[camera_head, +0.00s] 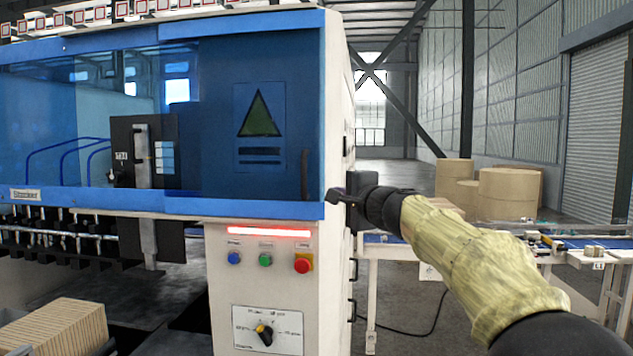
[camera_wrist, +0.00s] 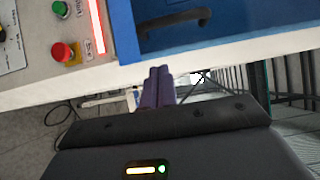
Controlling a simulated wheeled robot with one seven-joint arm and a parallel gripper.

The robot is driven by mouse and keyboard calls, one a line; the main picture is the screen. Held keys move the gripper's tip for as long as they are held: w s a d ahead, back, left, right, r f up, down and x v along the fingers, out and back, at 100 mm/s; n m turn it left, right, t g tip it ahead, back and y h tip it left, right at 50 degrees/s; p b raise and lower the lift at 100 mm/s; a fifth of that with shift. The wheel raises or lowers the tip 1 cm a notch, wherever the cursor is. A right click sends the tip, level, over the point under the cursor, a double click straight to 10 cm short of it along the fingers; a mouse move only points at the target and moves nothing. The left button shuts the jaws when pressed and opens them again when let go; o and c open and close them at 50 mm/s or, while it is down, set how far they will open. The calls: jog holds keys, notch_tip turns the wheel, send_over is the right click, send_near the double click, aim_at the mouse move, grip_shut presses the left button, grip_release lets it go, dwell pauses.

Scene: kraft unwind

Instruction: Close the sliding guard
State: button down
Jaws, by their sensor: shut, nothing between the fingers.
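The guard on the machine front is a blue panel (camera_head: 220,120) with a dark green warning triangle at its right part. A dark vertical handle (camera_head: 305,172) sits near its right edge; the handle also shows in the wrist view (camera_wrist: 176,27) at the top. My gripper (camera_head: 332,197) is just right of the machine's front corner, near the guard's lower right. In the wrist view my gripper (camera_wrist: 158,78) is shut and empty, apart from the handle, with the machine's white edge beyond the fingertips. Whether the guard is fully closed cannot be told.
Below the guard are a red light bar (camera_head: 268,232), blue, green and red buttons (camera_head: 303,263) and a rotary switch (camera_head: 265,335). A conveyor table (camera_head: 385,252) and brown rolls (camera_head: 508,194) stand at right. A stack of brown sheets (camera_head: 60,328) lies at lower left.

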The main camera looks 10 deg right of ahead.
jog(key=p, duration=0.3)
send_near(316, 190)
jog(key=w+a+r, duration=0.1)
jog(key=w+a, duration=0.2)
jog(key=shift+a, duration=0.35)
jog(key=shift+a, duration=0.1)
